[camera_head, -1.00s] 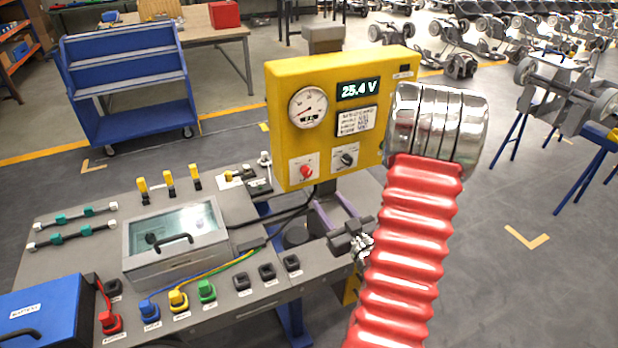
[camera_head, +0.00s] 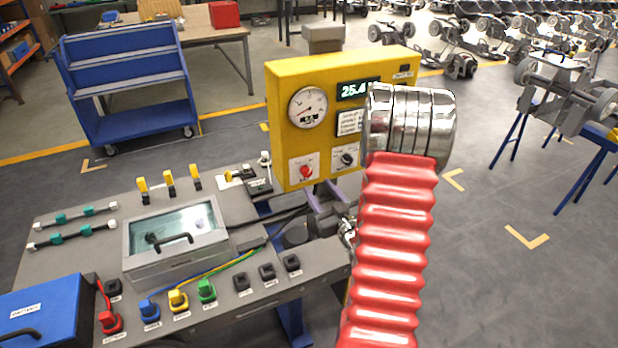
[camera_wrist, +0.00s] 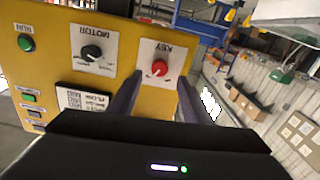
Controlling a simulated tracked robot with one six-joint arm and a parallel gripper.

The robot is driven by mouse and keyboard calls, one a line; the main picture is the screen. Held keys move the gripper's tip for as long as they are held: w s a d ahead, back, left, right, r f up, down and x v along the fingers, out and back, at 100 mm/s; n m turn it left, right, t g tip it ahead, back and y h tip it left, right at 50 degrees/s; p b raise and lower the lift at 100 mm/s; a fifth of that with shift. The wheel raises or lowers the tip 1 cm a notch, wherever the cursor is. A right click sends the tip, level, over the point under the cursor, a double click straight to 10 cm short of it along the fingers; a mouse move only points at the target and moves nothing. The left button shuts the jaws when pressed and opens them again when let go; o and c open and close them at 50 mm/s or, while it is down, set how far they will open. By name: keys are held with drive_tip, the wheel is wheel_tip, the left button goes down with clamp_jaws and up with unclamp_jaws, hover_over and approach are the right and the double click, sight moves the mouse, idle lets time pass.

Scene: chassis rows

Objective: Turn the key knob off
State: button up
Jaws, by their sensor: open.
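The red key knob (camera_head: 306,171) sits on a white plate low on the left of the yellow panel box (camera_head: 335,68). In the wrist view the panel is upside down, and the red knob (camera_wrist: 159,69) on its KEY plate shows between the two finger ends. My gripper (camera_head: 321,190) is open, just below and in front of the panel's lower edge in the head view. In the wrist view my gripper (camera_wrist: 160,78) has one finger on each side of the knob, with gaps. I cannot tell whether the tips reach the panel.
A black motor knob (camera_head: 347,158) is right of the key knob; it also shows in the wrist view (camera_wrist: 92,51). A green button (camera_wrist: 26,43) is farther along. The bench (camera_head: 80,262) with plugs, cables and a lidded box (camera_head: 176,240) lies left and below.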

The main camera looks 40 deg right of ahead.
sight(308, 175)
drive_tip(key=x, duration=0.7)
drive_tip(key=shift+w+f, duration=0.1)
drive_tip(key=shift+w, duration=0.1)
drive_tip(key=shift+c, duration=0.6)
drive_tip(key=c, duration=1)
drive_tip(key=shift+o, duration=0.3)
drive_tip(key=shift+n, duration=0.5)
drive_tip(key=n, duration=1.1)
